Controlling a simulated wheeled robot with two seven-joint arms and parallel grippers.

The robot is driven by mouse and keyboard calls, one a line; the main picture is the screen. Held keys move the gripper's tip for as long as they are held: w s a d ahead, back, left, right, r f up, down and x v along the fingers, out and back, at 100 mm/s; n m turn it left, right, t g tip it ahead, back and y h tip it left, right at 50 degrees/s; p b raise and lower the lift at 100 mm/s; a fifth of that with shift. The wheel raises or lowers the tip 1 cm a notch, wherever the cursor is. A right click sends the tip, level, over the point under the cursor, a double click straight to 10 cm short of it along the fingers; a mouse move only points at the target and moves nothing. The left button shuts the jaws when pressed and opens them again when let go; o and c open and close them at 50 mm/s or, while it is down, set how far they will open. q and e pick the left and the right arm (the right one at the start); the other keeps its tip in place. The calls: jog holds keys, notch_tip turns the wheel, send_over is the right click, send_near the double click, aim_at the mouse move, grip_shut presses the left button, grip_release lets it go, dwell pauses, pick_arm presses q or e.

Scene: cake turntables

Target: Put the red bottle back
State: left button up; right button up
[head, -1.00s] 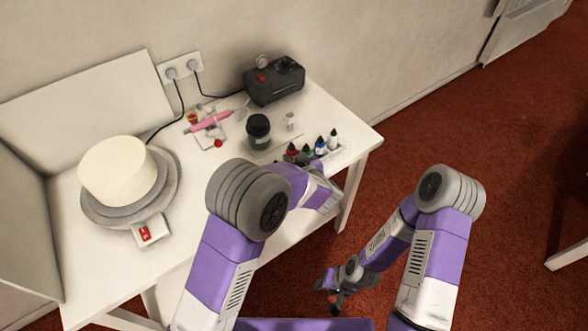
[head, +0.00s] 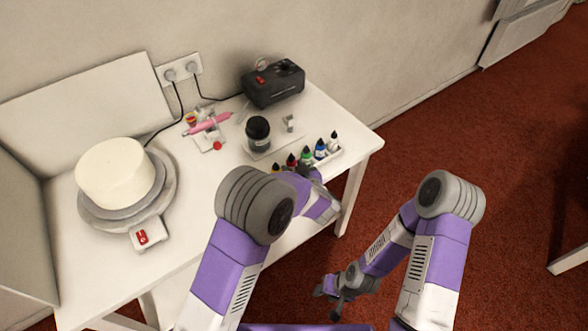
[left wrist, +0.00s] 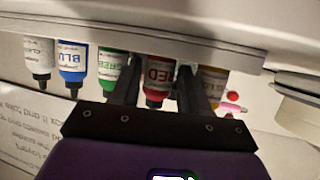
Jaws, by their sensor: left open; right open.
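The red bottle (head: 291,159) stands in the row of bottles in a white rack (head: 331,157) at the table's front right edge. In the left wrist view, which is upside down, the red bottle (left wrist: 158,78) shows between the green and yellow bottles. My left gripper (left wrist: 160,68) is open, with one finger on each side of the red bottle. In the head view my left gripper (head: 301,172) is at the near side of the row, partly hidden by my arm. My right gripper (head: 330,294) is open and empty, low over the floor beside the table.
Yellow (head: 276,168), green (head: 306,153), blue (head: 320,148) and white (head: 334,142) bottles stand close in the same row. A dark jar (head: 257,131) and black compressor (head: 273,83) are behind. A white cake (head: 115,173) stands on a turntable at left.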

pick_arm(q)
jog(key=shift+r, duration=0.2)
jog(key=shift+s+d+r, duration=0.15)
jog(key=shift+s, duration=0.15)
jog(key=p+v, duration=0.3)
jog(key=v, duration=0.8)
jog(key=shift+s, duration=0.15)
jog(key=shift+s, duration=0.1)
